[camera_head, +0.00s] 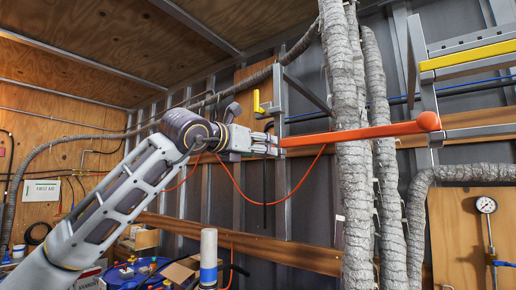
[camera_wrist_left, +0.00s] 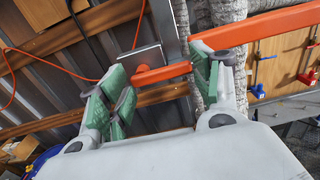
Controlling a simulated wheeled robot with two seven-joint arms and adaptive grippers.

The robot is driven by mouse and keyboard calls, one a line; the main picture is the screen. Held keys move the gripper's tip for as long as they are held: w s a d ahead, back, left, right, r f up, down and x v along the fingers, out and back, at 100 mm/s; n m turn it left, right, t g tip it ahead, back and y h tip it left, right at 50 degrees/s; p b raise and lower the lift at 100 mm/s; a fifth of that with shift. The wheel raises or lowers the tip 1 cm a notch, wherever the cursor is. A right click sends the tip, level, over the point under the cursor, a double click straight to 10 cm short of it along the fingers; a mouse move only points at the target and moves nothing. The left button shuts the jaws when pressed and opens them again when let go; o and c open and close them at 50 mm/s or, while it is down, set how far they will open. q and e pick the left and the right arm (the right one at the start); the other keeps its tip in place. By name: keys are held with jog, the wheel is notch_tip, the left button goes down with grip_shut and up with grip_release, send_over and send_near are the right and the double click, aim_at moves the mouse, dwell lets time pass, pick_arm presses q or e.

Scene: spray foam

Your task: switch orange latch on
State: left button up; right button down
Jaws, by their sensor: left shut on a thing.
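The orange latch (camera_head: 385,132) is a long bar with a rounded knob at its right end. It lies nearly level, rising slightly to the right, in front of the grey wrapped pipes in the head view. My left gripper (camera_head: 271,143) is at the bar's left end, by a metal post. In the left wrist view my left gripper (camera_wrist_left: 163,84) has its green-padded fingers on either side of the latch's short orange end (camera_wrist_left: 161,73). The long part of the latch (camera_wrist_left: 265,25) runs off to the upper right there. My right gripper is not in view.
Thick wrapped pipes (camera_head: 346,200) stand just right of my gripper. A yellow-topped rail (camera_head: 470,54) is at the upper right. A gauge (camera_head: 486,205) is at the right. A thin orange cable (camera_head: 262,199) hangs below my gripper. Cluttered boxes and a blue drum are lower left.

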pick_arm(q)
jog(key=o, duration=1)
jog(key=shift+s, duration=0.1)
jog(key=shift+v, duration=6)
